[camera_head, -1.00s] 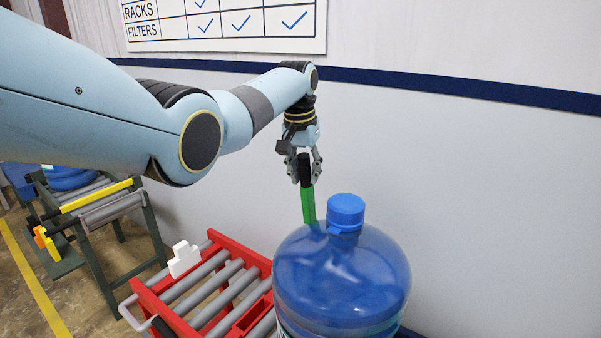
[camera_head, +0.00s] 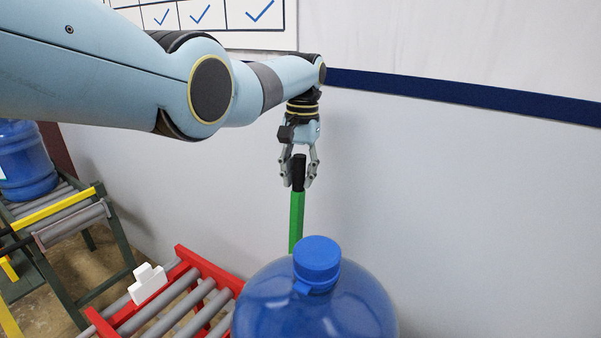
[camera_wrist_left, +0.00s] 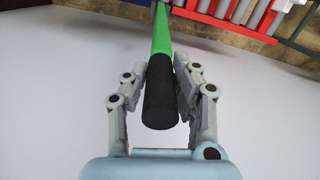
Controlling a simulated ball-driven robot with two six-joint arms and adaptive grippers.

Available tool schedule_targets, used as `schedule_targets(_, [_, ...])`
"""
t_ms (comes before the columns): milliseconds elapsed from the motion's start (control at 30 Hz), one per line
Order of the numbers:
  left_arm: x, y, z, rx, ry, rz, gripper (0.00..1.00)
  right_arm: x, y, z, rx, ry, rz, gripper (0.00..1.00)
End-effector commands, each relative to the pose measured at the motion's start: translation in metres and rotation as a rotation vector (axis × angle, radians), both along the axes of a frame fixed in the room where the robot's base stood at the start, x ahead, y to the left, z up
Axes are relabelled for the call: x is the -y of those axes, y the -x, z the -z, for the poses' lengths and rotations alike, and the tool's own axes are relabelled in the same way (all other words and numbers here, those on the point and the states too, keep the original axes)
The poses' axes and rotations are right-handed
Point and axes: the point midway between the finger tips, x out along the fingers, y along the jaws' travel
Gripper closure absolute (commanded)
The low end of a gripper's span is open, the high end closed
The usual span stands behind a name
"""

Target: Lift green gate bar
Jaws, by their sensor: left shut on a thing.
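The green gate bar (camera_head: 297,220) stands nearly upright behind the large blue jug (camera_head: 318,300). Its lower end is hidden behind the jug. My left gripper (camera_head: 299,180) points down and is shut on the bar's black grip (camera_head: 299,172). In the left wrist view the black grip (camera_wrist_left: 160,95) sits between the two fingers of the left gripper (camera_wrist_left: 161,80), and the green shaft (camera_wrist_left: 161,30) runs away from it. My right gripper is not in view.
A red roller conveyor (camera_head: 208,268) with a white block (camera_head: 147,284) stands left of the jug. A second roller conveyor with a yellow bar (camera_head: 50,209) and another blue jug (camera_head: 24,160) is at the far left. The white wall (camera_head: 450,200) is behind the bar.

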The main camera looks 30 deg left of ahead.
Motion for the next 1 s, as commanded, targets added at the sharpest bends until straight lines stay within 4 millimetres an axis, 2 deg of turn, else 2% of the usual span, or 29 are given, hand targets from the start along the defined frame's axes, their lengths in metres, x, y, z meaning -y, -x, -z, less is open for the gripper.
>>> schedule_targets(100, [-0.001,0.002,0.002,-0.008,-0.001,-0.001,1.0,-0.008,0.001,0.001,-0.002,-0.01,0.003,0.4])
schedule_targets(133, [-0.001,0.002,0.002,-0.008,-0.001,-0.001,0.72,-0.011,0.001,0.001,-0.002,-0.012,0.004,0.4])
schedule_targets(300, [-0.001,0.002,0.002,-0.007,-0.002,-0.001,0.51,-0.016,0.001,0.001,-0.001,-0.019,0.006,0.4])
schedule_targets(633, [0.0,0.001,0.0,-0.003,0.0,0.0,0.51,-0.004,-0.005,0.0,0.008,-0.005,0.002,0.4])
schedule_targets(733, [0.0,-0.001,-0.007,0.001,0.0,0.0,0.51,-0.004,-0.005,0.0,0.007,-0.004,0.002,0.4])
schedule_targets(867, [-0.001,-0.003,-0.028,0.002,0.0,-0.001,0.51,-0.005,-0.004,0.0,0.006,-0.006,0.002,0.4])
schedule_targets(1000, [-0.001,-0.005,-0.06,0.001,0.0,-0.001,0.51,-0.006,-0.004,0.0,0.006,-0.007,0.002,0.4])
